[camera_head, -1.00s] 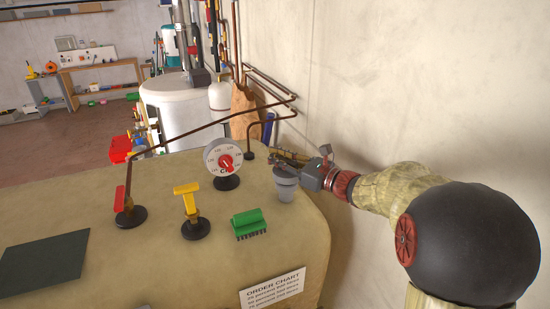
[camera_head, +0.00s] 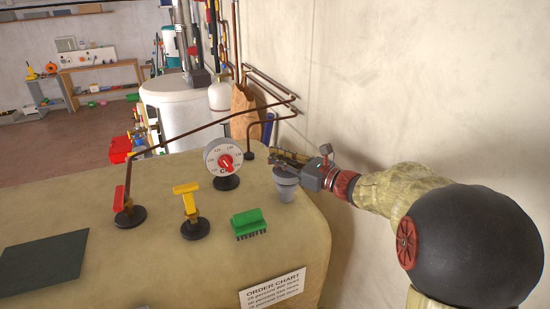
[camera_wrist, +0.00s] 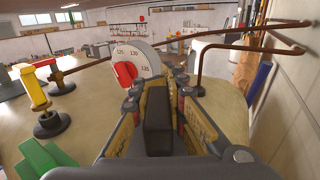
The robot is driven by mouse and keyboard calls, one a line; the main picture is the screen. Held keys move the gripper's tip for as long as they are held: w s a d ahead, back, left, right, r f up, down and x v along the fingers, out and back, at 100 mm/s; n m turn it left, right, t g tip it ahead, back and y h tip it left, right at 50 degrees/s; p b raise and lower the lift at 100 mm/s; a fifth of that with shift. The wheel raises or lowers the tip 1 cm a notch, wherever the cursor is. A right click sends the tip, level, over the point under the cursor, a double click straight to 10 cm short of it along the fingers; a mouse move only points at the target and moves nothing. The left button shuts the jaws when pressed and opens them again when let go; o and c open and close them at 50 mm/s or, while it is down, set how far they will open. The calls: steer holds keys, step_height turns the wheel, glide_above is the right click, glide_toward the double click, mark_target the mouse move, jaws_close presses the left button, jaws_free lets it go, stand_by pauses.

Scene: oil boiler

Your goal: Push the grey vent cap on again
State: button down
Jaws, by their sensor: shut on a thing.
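A grey vent (camera_head: 286,190) stands near the right edge of the tan tank top, with a wider rim at its upper end. My gripper (camera_head: 287,163) is directly over it, reaching in from the right. In the wrist view my gripper (camera_wrist: 158,92) is shut on a dark grey block (camera_wrist: 158,122), which looks like the grip of the grey vent cap. The fingers hide much of the cap in the head view. I cannot tell whether the cap is seated on the vent or just above it.
A round dial gauge (camera_head: 223,158) stands close behind and left of my gripper. A green brush (camera_head: 249,223), a yellow tap-like handle (camera_head: 189,201) and a red lever (camera_head: 120,199) are farther left. A copper pipe (camera_head: 205,125) runs behind. The wall is close on the right.

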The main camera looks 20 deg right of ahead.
mark_target(276, 167)
steer(key=shift+f+b, duration=0.2)
steer(key=shift+b, duration=0.1)
stand_by(0.4)
steer(key=shift+f+b, duration=0.3)
steer(key=shift+f, duration=0.05)
steer(key=shift+f+b, duration=0.8)
steer(key=shift+f, duration=0.25)
steer(key=c, duration=1.7)
jaws_free()
steer(key=shift+s, duration=0.1)
steer(key=v, duration=0.7)
steer(key=shift+s+d, duration=0.1)
